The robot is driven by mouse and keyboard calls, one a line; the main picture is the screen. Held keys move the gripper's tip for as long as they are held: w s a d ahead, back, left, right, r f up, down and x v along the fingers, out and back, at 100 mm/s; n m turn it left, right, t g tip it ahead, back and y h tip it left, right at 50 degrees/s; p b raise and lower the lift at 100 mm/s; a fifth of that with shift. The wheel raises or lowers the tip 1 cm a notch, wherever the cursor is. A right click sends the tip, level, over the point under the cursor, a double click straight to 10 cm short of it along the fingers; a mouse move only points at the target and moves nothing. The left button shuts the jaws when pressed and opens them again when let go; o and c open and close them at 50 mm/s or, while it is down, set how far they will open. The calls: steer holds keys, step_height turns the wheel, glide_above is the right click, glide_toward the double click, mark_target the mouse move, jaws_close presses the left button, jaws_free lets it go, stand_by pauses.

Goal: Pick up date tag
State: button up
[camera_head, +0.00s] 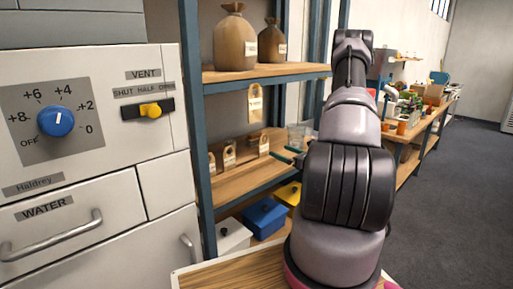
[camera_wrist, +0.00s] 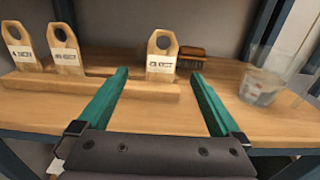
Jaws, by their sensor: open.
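Three wooden tags with round holes and white labels stand upright in a wooden rack (camera_wrist: 110,87) on the middle shelf; the print is too small for me to tell which is the date tag. In the wrist view they are a left tag (camera_wrist: 18,45), a second tag (camera_wrist: 65,48) and a right tag (camera_wrist: 161,57). In the head view the right tag (camera_head: 264,146) also shows. My gripper (camera_wrist: 160,73) is open, its teal fingers pointing toward the rack. The right tag lies between the fingertips in the wrist view, beyond them, with nothing gripped.
A brush (camera_wrist: 190,54) lies behind the right tag. A clear glass (camera_wrist: 262,85) stands at the right of the shelf, near the post. Another tag (camera_head: 256,103) hangs from the upper shelf, which holds two sacks (camera_head: 236,40). A blue box (camera_head: 265,217) sits below.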

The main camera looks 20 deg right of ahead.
mark_target(264, 144)
steer(key=x, duration=1.1)
steer(key=shift+w+d+f, duration=0.1)
steer(key=shift+w+f, duration=0.1)
steer(key=shift+f, duration=0.1)
steer(key=shift+c, duration=0.3)
steer(key=c, duration=1.1)
steer(key=shift+r, duration=0.1)
step_height(264, 144, up, 10)
steer(key=shift+f, duration=0.1)
steer(key=shift+s+d, duration=0.1)
steer(key=shift+v, duration=12.25)
